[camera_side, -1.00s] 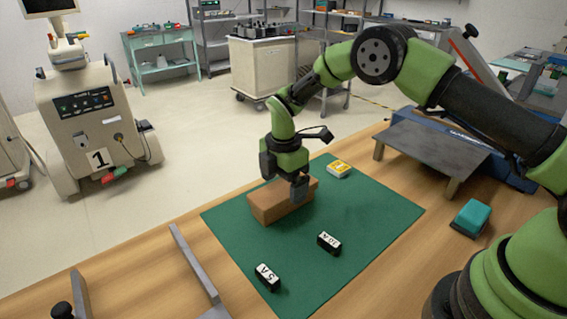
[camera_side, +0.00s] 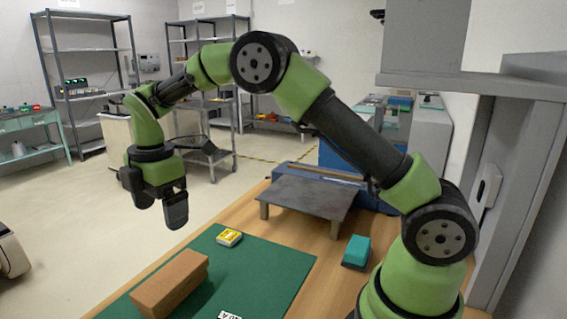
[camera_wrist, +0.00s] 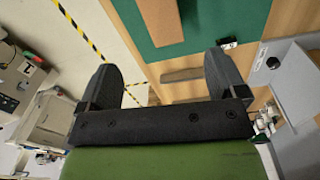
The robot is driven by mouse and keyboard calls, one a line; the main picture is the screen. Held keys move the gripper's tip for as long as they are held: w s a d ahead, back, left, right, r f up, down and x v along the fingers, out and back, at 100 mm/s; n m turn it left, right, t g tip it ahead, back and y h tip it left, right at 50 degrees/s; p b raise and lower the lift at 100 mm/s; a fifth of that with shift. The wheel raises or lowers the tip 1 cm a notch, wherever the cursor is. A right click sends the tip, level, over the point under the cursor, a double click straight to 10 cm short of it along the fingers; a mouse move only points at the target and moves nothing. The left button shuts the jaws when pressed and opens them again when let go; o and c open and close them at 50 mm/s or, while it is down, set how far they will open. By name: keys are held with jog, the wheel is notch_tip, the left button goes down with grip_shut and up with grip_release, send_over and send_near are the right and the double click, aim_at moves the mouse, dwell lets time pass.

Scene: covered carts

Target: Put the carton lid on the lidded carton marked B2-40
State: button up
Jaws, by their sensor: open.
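A brown box (camera_side: 170,285), like a carton, lies on the green mat (camera_side: 265,268) in the side view. Its top looks closed, but I cannot tell whether a separate lid is on it. No B2-40 marking is legible. The box also shows at the top of the wrist view (camera_wrist: 160,20). My gripper (camera_side: 157,198) is raised above and beyond the box, clear of it, beside the mat's far left edge. Its two black fingers are apart and empty; they also show in the wrist view (camera_wrist: 163,72). I see no separate lid.
A yellow block (camera_side: 229,237) lies at the mat's far end. A black block with a white label (camera_side: 230,315) is cut off at the bottom. A low grey stand (camera_side: 310,198) and a teal-topped block (camera_side: 357,250) are on the wood table to the right.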

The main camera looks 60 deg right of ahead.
jog(key=s+d+r+m+t, duration=0.1)
jog(key=s+r+m+t, duration=0.1)
jog(key=s+r+m, duration=0.65)
jog(key=s+r+m+t+y, duration=0.1)
jog(key=s+r+m+t, duration=0.1)
jog(key=s+m, duration=0.4)
jog(key=s+d+r+m+t, duration=0.1)
jog(key=s+r+m+t, duration=0.1)
jog(key=s+m, duration=0.4)
jog(key=s, duration=0.5)
jog(key=shift+s+t+y, duration=0.15)
jog(key=shift+t+y, duration=0.25)
